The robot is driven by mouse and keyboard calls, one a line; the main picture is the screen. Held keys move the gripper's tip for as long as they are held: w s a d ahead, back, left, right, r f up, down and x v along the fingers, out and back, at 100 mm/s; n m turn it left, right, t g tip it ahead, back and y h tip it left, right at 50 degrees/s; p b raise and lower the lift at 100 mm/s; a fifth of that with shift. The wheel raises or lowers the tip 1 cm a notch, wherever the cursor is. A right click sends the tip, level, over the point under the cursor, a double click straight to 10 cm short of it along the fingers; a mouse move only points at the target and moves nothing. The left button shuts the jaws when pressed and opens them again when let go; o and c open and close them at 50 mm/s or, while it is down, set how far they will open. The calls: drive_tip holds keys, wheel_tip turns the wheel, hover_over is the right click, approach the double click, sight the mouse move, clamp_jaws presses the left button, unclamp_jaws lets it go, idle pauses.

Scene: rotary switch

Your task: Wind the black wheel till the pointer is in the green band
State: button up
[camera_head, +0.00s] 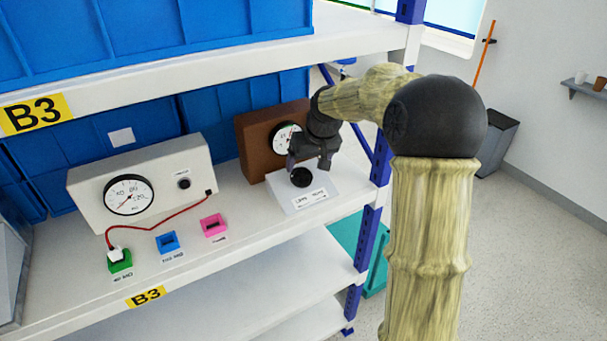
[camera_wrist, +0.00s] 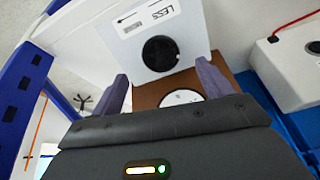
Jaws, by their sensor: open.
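The black wheel (camera_head: 301,177) sits on a white sloped plate (camera_head: 309,195) on the shelf, below the brown box (camera_head: 254,130) with the round white dial (camera_head: 285,138). In the wrist view the wheel (camera_wrist: 160,53) lies beyond and roughly between my fingers, on the plate marked "LESS" with an arrow. My gripper (camera_head: 308,164) is just above the wheel, pointing down; its two purple-grey fingers (camera_wrist: 162,88) are apart with nothing between them. The dial (camera_wrist: 181,98) is partly cut off by my gripper in the wrist view. The pointer and green band are too small to read.
To the left stands a beige meter box (camera_head: 151,185) with a dial and a red cable (camera_head: 160,221) plugged into a green socket (camera_head: 120,261). Blue (camera_head: 167,242) and pink (camera_head: 213,225) sockets lie nearby. A blue shelf post (camera_head: 371,215) stands close on the right.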

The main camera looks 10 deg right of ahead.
sight(303, 177)
drive_tip(key=x, duration=0.7)
drive_tip(key=shift+f+p, duration=0.1)
drive_tip(key=shift+p, duration=0.3)
drive_tip(key=c, duration=1)
